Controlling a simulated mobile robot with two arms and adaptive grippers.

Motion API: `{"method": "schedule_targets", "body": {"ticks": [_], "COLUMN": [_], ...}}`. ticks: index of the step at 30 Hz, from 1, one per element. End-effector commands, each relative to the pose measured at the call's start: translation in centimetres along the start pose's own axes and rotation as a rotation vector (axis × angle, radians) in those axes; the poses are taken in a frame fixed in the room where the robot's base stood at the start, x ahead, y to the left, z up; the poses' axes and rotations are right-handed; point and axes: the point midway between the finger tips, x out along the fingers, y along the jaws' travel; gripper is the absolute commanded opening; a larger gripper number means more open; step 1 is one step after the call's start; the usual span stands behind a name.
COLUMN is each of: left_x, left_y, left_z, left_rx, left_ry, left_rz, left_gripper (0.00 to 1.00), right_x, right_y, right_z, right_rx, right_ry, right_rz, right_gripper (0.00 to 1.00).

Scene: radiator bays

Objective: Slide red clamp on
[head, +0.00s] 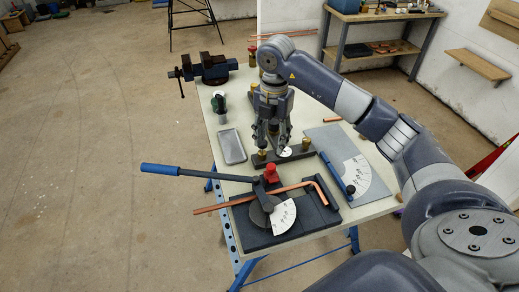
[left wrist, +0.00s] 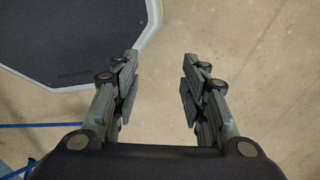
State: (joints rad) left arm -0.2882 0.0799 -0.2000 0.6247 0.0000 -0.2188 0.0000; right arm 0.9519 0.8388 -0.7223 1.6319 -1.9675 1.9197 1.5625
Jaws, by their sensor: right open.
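A small red block with a knob-like top (head: 271,173) sits on the tube bender (head: 262,232), beside its pivot; I cannot tell for sure that it is the red clamp. The bender's blue-handled lever (head: 162,169) reaches out to the left. My right gripper (head: 270,146) is open, pointing down over a dark bar with brass fittings (head: 262,157) and a white round dial (head: 285,152), behind the red block. My left gripper (left wrist: 160,78) is open and empty above bare floor in the left wrist view.
A grey tray (head: 231,147) lies left of the bar. A grey plate with a white angle scale (head: 352,172) lies to its right. Open floor lies left.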

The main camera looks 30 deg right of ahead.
Motion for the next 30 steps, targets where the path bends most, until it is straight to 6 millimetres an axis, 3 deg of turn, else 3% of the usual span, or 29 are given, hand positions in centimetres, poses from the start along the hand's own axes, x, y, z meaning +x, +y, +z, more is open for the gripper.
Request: {"method": "schedule_targets", "body": {"ticks": [3, 6, 13, 17, 20, 24, 30], "left_x": [-0.1, -0.4, -1.9, -2.7, -3.0, -3.1, -3.1], "left_y": [-0.3, -0.3, 0.4, 0.6, 0.5, 0.2, -0.1], "left_z": [-1.6, -1.7, 2.5, 3.8, 3.3, 1.0, -0.8], "left_rx": [0.0, 0.0, 0.0, 0.0, 0.0, 0.0, 0.0], "left_ry": [0.022, 0.022, -0.039, -0.058, -0.051, -0.018, 0.01], "left_rz": [-0.003, -0.004, 0.005, 0.007, 0.006, 0.003, 0.0], "left_gripper": [0.4, 0.4, 0.4, 0.4, 0.4, 0.4, 0.4], "right_x": [0.1, 1.0, 5.0, 7.4, 8.9, 10.3, 10.8], "right_y": [-0.3, -0.3, -0.4, -0.4, -0.3, -0.3, -0.3], "right_z": [0.3, 0.2, 0.1, 0.2, 0.2, 0.2, 0.3], "right_rx": [0.009, 0.009, 0.008, 0.009, 0.008, 0.007, 0.007], "right_ry": [-0.006, -0.005, -0.003, -0.003, -0.004, -0.004, -0.006], "right_rz": [-0.011, -0.013, -0.015, -0.012, -0.01, -0.009, -0.008], "right_gripper": [0.45, 0.45, 0.45, 0.45, 0.45, 0.45, 0.45]}}
